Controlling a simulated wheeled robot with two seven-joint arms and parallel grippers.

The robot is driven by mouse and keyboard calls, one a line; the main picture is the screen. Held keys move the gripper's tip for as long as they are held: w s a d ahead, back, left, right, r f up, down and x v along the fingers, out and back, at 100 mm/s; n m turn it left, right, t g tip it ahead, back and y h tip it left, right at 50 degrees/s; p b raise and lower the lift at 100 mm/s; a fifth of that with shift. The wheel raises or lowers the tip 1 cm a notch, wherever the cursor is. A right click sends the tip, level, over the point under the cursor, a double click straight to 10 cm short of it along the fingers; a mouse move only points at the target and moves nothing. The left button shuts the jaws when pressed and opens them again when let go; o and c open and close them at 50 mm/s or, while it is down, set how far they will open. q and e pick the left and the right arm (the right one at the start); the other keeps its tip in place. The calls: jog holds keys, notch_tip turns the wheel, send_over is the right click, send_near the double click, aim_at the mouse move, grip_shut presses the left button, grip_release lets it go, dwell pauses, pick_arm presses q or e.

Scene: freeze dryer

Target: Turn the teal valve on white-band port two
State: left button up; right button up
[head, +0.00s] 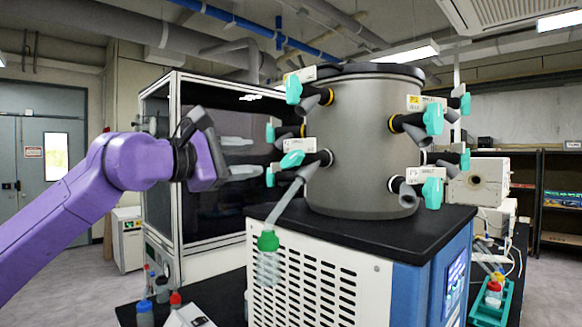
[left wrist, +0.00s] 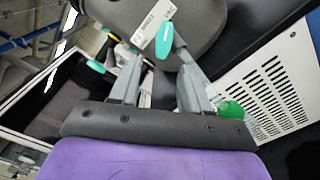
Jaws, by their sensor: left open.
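A grey drum (head: 360,145) carries several side ports with teal valve handles. An upper front-left port has a yellow band (head: 326,97) and a teal handle (head: 293,89). Below it, a port with a white band (head: 327,158) has a teal handle (head: 291,159); I cannot read its number. My left gripper (head: 257,157) is open and empty, just left of this lower port and pointing at it. In the left wrist view, a teal handle (left wrist: 164,40) with a white label (left wrist: 152,22) lies ahead, between the open fingertips (left wrist: 160,58). No contact is visible. My right gripper is out of view.
A clear flask with a green cap (head: 268,241) hangs from the lower port's tube, below my left gripper. A glass-fronted cabinet (head: 160,165) stands behind the gripper. The drum rests on a black-topped unit with a white vented panel (head: 315,280). Bottles (head: 145,312) stand low at the left.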

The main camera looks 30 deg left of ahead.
aim_at(290, 159)
pick_arm(q)
jog(key=p+x, duration=0.1)
jog(key=x, duration=0.2)
jog(key=p+x, duration=0.1)
jog(key=x, duration=0.2)
jog(key=d+p+x, duration=0.1)
jog(key=x, duration=0.3)
jog(key=shift+f, duration=0.1)
jog(key=shift+s+a, duration=0.1)
jog(key=shift+s, duration=0.1)
jog(key=shift+w, duration=0.1)
grip_shut()
